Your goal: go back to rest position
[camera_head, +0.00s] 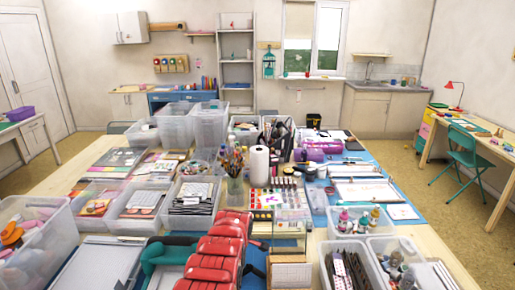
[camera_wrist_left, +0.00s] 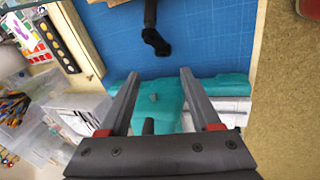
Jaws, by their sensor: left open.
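My left gripper (camera_wrist_left: 155,72) shows in the left wrist view. Its two dark fingers are wide apart with nothing held between them. A teal object (camera_wrist_left: 222,88) lies below and beyond the fingers; I cannot tell whether they touch it. The head view shows no clear gripper. My right gripper is not in view.
Clear bins (camera_head: 40,235) crowd the left. A paper-towel roll (camera_head: 259,163) and brush jar (camera_head: 235,187) stand mid-table. A black object (camera_wrist_left: 152,32) lies on the blue mat (camera_wrist_left: 205,35).

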